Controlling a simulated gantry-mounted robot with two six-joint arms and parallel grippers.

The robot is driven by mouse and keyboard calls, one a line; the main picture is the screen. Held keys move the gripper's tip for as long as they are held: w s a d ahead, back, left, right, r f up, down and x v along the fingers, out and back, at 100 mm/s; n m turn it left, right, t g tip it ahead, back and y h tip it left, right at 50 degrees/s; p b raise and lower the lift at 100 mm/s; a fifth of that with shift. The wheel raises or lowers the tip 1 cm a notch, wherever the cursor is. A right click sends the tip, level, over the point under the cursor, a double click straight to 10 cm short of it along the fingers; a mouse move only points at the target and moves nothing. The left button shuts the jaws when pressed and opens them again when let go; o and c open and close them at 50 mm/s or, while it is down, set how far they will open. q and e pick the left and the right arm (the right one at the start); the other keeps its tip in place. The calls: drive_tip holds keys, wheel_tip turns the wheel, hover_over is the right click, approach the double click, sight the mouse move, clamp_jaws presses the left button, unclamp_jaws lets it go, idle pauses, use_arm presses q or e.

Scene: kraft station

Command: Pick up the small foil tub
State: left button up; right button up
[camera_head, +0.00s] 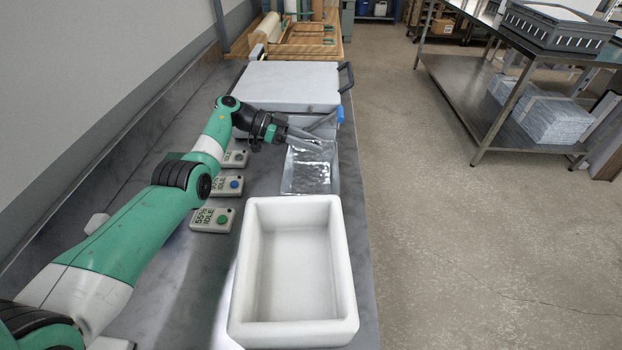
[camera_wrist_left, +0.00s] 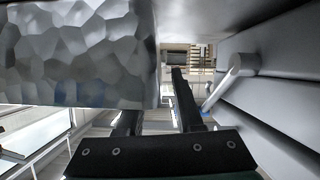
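The foil tub (camera_head: 311,172) is a silvery, dimpled tray on the bench, just behind the white bin in the head view. In the left wrist view its dimpled wall (camera_wrist_left: 85,55) fills the upper left. My left gripper (camera_head: 306,134) reaches from the left to the tub's far end. In the left wrist view its two fingers (camera_wrist_left: 160,100) stand apart. One finger's tip is hidden by the tub, and the other shows to the right of the tub's edge with a gap. I cannot tell whether either finger touches the tub. My right gripper is not in view.
The white bin (camera_head: 335,240) stands in front of the tub. A grey machine (camera_head: 293,84) with a dark handle and a metal bar stands behind it. Several button boxes (camera_head: 212,220) line the left side. The bench's right edge is close, with open floor beyond.

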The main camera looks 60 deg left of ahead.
use_arm(q)
clamp_jaws()
idle(1.2)
